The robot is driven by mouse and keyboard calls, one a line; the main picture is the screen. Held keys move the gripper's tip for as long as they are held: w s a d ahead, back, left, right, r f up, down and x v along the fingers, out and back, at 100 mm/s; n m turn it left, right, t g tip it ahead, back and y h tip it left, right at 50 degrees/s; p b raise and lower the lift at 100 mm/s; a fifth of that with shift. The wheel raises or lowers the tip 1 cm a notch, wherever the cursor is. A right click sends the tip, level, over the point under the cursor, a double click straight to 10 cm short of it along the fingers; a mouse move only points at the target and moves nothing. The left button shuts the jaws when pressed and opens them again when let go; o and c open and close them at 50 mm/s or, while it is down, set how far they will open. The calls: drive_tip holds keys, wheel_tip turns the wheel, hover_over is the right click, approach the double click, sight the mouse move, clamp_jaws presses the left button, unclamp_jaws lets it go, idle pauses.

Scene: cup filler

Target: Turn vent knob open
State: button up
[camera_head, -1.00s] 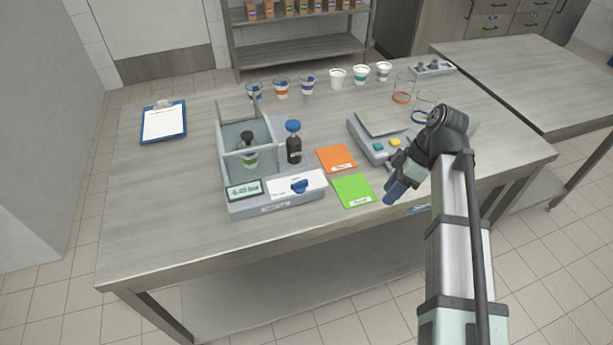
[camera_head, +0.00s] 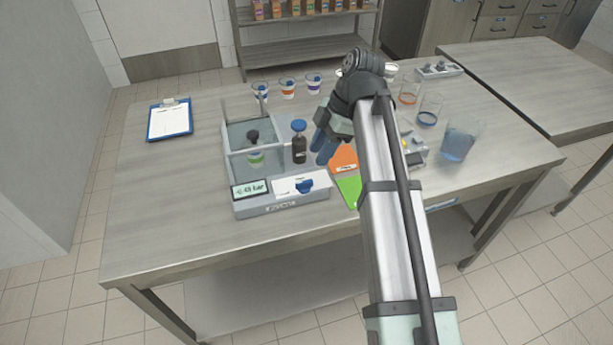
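The blue vent knob (camera_head: 304,186) sits on the white panel at the front of the grey filler (camera_head: 284,203). A small display (camera_head: 250,189) is to its left, its reading too blurred to read surely. A cup with a green band (camera_head: 255,157) stands inside the clear chamber under a dark nozzle (camera_head: 253,136). My gripper (camera_head: 321,143), with blue fingers, is above the table, up and to the right of the knob and apart from it. It shows next to the dark bottle. The two fingers look separated, with nothing seen between them.
A dark bottle with a blue cap (camera_head: 299,142) stands right of the chamber. Orange (camera_head: 343,158) and green (camera_head: 349,189) cards lie partly behind my arm. A bluish container (camera_head: 459,141) and glasses (camera_head: 429,109) stand at right. The table's left side is clear beyond the clipboard (camera_head: 169,121).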

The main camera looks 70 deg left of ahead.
sight(304, 181)
drive_tip(key=x, duration=0.9)
drive_tip(key=shift+f, duration=0.2)
clamp_jaws()
